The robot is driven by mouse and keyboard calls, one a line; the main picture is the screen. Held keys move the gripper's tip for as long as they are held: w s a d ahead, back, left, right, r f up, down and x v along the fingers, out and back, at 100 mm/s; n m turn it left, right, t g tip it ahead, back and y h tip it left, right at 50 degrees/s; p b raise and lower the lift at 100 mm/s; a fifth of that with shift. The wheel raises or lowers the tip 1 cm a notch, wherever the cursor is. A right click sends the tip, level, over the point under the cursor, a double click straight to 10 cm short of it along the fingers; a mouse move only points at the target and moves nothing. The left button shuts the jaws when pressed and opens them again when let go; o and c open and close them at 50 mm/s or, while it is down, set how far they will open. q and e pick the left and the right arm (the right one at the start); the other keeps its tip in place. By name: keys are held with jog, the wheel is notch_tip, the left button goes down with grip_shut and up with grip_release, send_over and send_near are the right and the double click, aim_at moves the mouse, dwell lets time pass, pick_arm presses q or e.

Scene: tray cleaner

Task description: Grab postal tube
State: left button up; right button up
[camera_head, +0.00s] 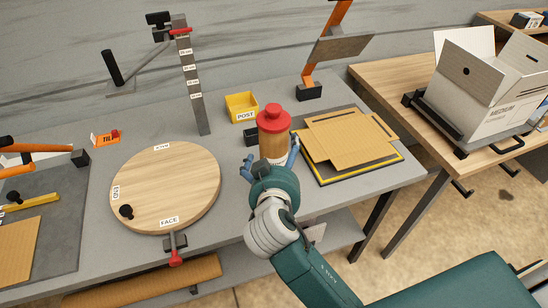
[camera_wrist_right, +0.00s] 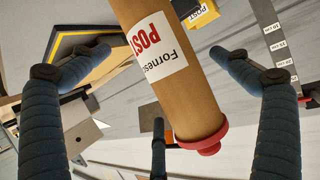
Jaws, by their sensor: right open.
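The postal tube (camera_head: 273,140) is a brown cardboard cylinder with a red cap, standing upright on the grey table in the head view. My right gripper (camera_head: 269,163) is at its near side, with blue fingers spread to its left and right. In the right wrist view the postal tube (camera_wrist_right: 168,75) runs between the open fingers, showing a white label with red and black print and a red end cap. Gaps show between the fingers and the tube. The tube's lower part is partly hidden by the gripper in the head view.
A round wooden board (camera_head: 165,190) lies left of the tube. A yellow POST bin (camera_head: 241,106) and a measuring post (camera_head: 191,85) stand behind. Cardboard sheets (camera_head: 345,135) lie on a black and yellow mat at right. An open box (camera_head: 485,95) sits on the wooden table.

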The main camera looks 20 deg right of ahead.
jog(key=shift+w+d+p, duration=0.15)
jog(key=shift+w+p, duration=0.2)
jog(key=shift+w, duration=0.05)
jog(key=p+x, duration=0.1)
jog(key=x, duration=0.2)
jog(key=shift+w+f, duration=0.2)
jog(key=shift+w+d+f, duration=0.2)
jog(key=shift+w+f, duration=0.1)
jog(key=shift+s+a, duration=0.1)
jog(key=shift+c, duration=0.8)
jog(key=shift+r, duration=0.1)
jog(key=c, duration=1.2)
